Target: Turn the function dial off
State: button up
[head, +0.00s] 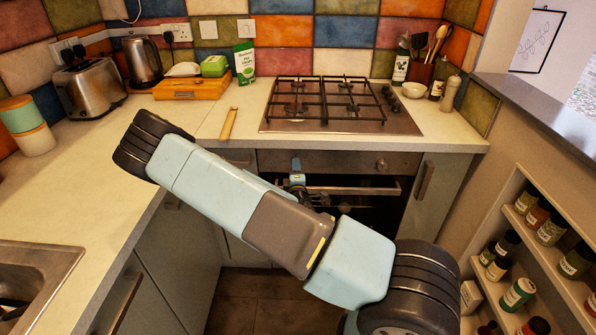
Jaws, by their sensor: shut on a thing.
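The built-in oven (345,210) is under the hob, with a dark door and a metal control panel (340,161). One round knob (382,164) shows on the right part of the panel. My gripper (296,165) is small and partly hidden behind my arm, at the left part of the panel. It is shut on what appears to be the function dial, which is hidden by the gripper. I cannot read the dial's angle or any marks.
The oven handle (355,190) runs across below the panel. The gas hob (335,105) is on the counter above. A wooden strip (229,124) lies on the counter left of it. Cabinets flank the oven; a spice rack (535,250) stands at the right.

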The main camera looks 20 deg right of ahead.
jog(key=n, duration=0.3)
jog(key=shift+a+f+n, duration=0.1)
jog(key=shift+n, duration=0.3)
jog(key=shift+f+n+g, duration=0.1)
jog(key=shift+n+g, duration=0.3)
jog(key=shift+n, duration=1.3)
jog(key=o, duration=0.8)
jog(key=shift+o, duration=1.1)
